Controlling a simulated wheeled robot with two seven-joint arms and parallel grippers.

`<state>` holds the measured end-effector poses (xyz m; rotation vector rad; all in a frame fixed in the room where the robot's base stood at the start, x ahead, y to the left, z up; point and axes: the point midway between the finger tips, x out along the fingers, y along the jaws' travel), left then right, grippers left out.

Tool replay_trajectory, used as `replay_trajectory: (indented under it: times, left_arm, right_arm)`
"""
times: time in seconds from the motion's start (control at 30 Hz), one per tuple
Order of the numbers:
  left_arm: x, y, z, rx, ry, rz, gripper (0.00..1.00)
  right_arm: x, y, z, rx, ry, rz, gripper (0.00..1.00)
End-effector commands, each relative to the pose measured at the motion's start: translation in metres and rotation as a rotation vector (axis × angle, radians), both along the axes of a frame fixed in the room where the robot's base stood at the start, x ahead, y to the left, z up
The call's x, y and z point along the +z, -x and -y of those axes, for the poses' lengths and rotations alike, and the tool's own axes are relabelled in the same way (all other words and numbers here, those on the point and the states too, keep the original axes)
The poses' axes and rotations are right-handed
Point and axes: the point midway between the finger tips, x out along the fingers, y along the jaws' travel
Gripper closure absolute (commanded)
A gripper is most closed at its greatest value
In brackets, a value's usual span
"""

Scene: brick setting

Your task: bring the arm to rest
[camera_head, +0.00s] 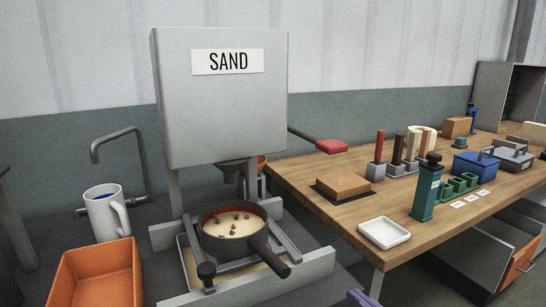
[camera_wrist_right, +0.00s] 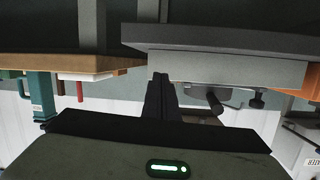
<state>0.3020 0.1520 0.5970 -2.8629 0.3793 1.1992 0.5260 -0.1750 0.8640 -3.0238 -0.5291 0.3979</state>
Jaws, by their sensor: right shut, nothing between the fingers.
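My right gripper (camera_wrist_right: 160,82) shows in the right wrist view, with its two dark fingers together and nothing between them. That view is upside down, and the fingers lie in front of the undersides of the benches, touching nothing that I can make out. In the head view only a small purplish piece shows at the bottom edge, and I cannot tell whether it is part of my right arm. My left gripper is in neither view.
A grey SAND hopper (camera_head: 222,115) stands above a dark-handled pan (camera_head: 240,243) holding sand with small lumps. A white mug (camera_head: 103,215) and an orange bin (camera_head: 95,275) are at left. The wooden bench (camera_head: 340,215) at right carries a white tray (camera_head: 384,233), a green bottle (camera_head: 425,193) and tools.

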Motion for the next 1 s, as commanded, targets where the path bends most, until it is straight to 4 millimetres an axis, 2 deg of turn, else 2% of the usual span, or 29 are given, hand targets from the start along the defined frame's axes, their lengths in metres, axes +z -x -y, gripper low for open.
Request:
replay_trajectory:
  times: [0.03,0.1,0.17,0.2,0.3,0.4,0.5,0.6,1.0]
  left_arm:
    - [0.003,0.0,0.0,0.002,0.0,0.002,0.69]
    - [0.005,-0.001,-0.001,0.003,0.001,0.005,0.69]
    - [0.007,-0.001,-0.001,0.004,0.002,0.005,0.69]
    - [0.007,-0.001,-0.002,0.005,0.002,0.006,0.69]
    - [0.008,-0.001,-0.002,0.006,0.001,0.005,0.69]
    - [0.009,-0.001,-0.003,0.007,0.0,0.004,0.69]
    - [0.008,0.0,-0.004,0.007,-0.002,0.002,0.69]
    - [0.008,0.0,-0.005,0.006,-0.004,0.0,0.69]
    - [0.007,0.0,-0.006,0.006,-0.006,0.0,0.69]
  right_arm:
    - [-0.041,0.019,-0.003,-0.015,0.004,-0.071,1.0]
    - [-0.088,0.045,-0.004,-0.032,0.026,-0.148,1.0]
    - [-0.126,0.072,-0.006,-0.044,0.047,-0.214,1.0]
    - [-0.149,0.091,-0.008,-0.05,0.06,-0.258,1.0]
    - [-0.197,0.138,-0.011,-0.062,0.096,-0.355,1.0]
    - [-0.23,0.179,-0.014,-0.066,0.126,-0.433,1.0]
    - [-0.249,0.207,-0.017,-0.066,0.146,-0.483,1.0]
    - [-0.258,0.221,-0.018,-0.065,0.157,-0.506,1.0]
    - [-0.26,0.224,-0.018,-0.064,0.161,-0.51,1.0]
